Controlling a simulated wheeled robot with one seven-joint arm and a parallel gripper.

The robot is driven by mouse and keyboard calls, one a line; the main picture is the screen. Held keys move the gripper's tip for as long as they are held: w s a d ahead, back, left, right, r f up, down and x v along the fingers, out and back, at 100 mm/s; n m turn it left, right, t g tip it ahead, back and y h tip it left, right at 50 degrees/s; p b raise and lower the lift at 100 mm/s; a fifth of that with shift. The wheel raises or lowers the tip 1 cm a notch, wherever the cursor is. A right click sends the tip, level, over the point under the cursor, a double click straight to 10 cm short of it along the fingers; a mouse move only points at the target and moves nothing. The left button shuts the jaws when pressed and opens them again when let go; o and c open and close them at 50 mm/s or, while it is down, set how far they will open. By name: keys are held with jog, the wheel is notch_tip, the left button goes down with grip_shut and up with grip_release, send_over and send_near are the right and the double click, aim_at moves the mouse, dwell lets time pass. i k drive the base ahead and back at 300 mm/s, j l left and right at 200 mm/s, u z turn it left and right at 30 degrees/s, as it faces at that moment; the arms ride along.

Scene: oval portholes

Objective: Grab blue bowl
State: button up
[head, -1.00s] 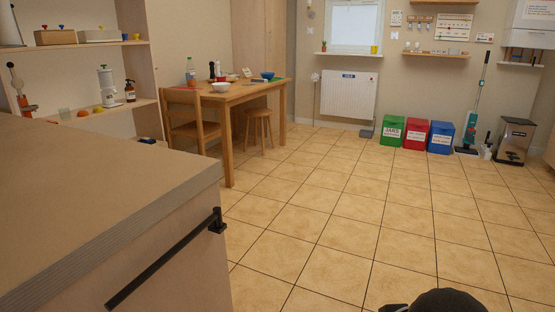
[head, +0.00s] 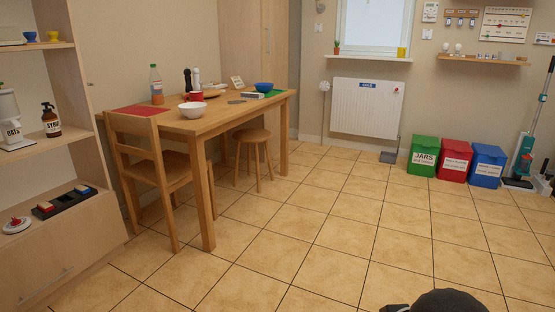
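The blue bowl (head: 263,87) stands on the wooden table (head: 215,116), near its far right end, at the edge of a green mat (head: 270,93). A white bowl (head: 193,109) stands nearer on the same table. A dark rounded part, which looks like part of my arm, shows at the bottom right edge of the head view. Its fingers cannot be made out, and it is far from the blue bowl.
A chair (head: 155,160) stands at the table's near left and a stool (head: 252,138) by its right side. Shelves (head: 50,150) line the left edge. Green (head: 423,155), red (head: 455,160) and blue (head: 487,165) bins stand along the back wall. The tiled floor in front is clear.

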aim_at(264, 88)
jog(key=i, duration=2.5)
jog(key=i+u, duration=0.1)
jog(key=i, duration=0.65)
jog(key=i+l, duration=0.15)
jog(key=i, duration=0.65)
jog(key=i+l+u, duration=0.15)
jog(key=i, duration=0.6)
jog(key=i+u, duration=0.2)
jog(key=i+l, duration=0.05)
jog(key=i, duration=0.05)
